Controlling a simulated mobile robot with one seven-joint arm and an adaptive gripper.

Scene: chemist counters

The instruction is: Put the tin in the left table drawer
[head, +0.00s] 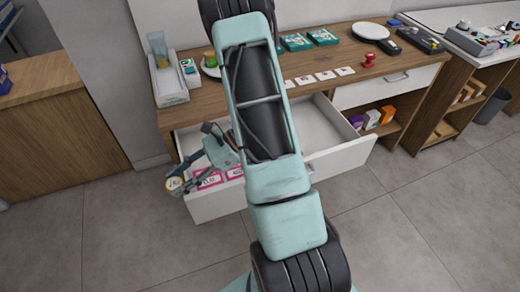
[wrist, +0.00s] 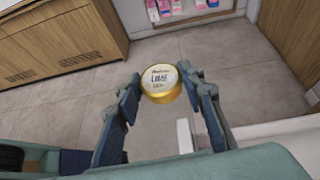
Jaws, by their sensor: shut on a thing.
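The tin (head: 174,184) is small and round, with a gold rim and a pale printed lid. In the wrist view the tin (wrist: 160,84) sits between the fingertips of my gripper (wrist: 161,80), which is shut on it. In the head view my gripper (head: 182,181) is at the left front corner of the left table drawer (head: 300,181), and the tin appears just left of the drawer front. The left drawer is pulled open, and its white interior shows. My arm hides its middle.
Pink-and-white packets (head: 208,180) show at the drawer's left end. The right drawer (head: 390,86) is shut. The wooden tabletop (head: 300,99) holds cards, boxes, a plate and a red stamp (head: 370,59). A wooden cabinet (head: 60,130) stands left. Grey floor (head: 400,220) is clear in front.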

